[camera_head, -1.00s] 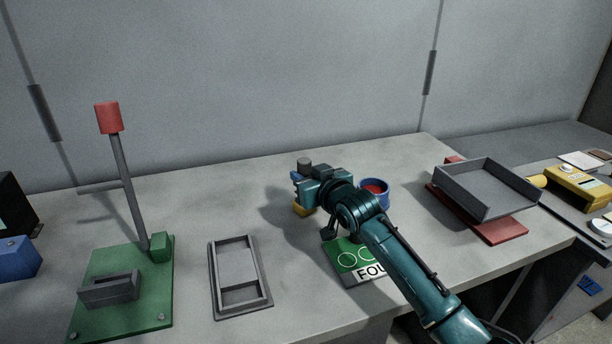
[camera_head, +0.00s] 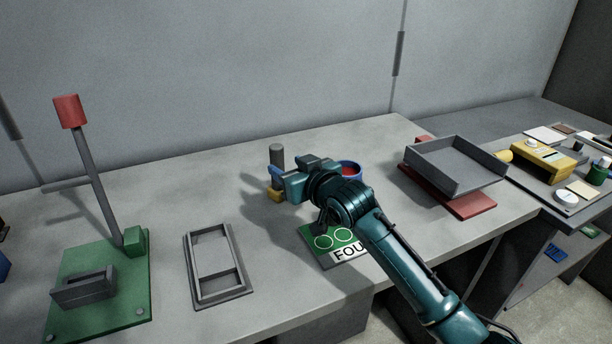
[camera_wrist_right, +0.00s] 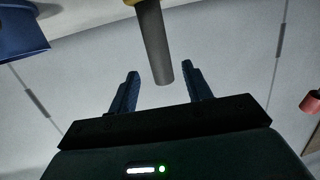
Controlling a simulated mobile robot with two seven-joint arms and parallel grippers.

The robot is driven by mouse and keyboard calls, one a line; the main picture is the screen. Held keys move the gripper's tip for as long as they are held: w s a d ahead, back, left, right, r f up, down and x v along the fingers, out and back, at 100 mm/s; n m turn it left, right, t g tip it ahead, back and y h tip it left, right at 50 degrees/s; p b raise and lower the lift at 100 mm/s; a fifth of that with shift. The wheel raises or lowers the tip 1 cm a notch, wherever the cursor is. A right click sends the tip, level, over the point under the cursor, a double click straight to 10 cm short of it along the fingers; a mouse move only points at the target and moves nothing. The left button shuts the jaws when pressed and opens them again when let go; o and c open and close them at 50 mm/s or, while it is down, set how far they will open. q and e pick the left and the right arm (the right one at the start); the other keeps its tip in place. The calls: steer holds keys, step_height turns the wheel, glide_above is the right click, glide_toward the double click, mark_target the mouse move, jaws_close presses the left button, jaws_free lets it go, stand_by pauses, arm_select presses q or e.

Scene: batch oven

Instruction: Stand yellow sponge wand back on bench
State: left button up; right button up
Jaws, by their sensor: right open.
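The yellow sponge wand stands upright on the bench, with a grey handle (camera_head: 277,155) above a yellow sponge foot (camera_head: 275,195). My right gripper (camera_head: 281,181) is open beside the wand and partly hides its middle. In the right wrist view the grey handle (camera_wrist_right: 154,45) shows between the directions of the two open fingers (camera_wrist_right: 160,72), with a bit of yellow at the top edge. Whether the fingers still stand around the handle cannot be told. My left gripper is not in view.
A blue cup with red inside (camera_head: 350,167) stands just behind my right wrist. A green card with lettering (camera_head: 322,243) lies below the arm. A grey frame (camera_head: 217,265) and a green lever stand (camera_head: 125,285) are left; a grey tray (camera_head: 457,165) is right.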

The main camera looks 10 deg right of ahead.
steer(key=v, duration=0.7)
stand_by(0.7)
stand_by(0.4)
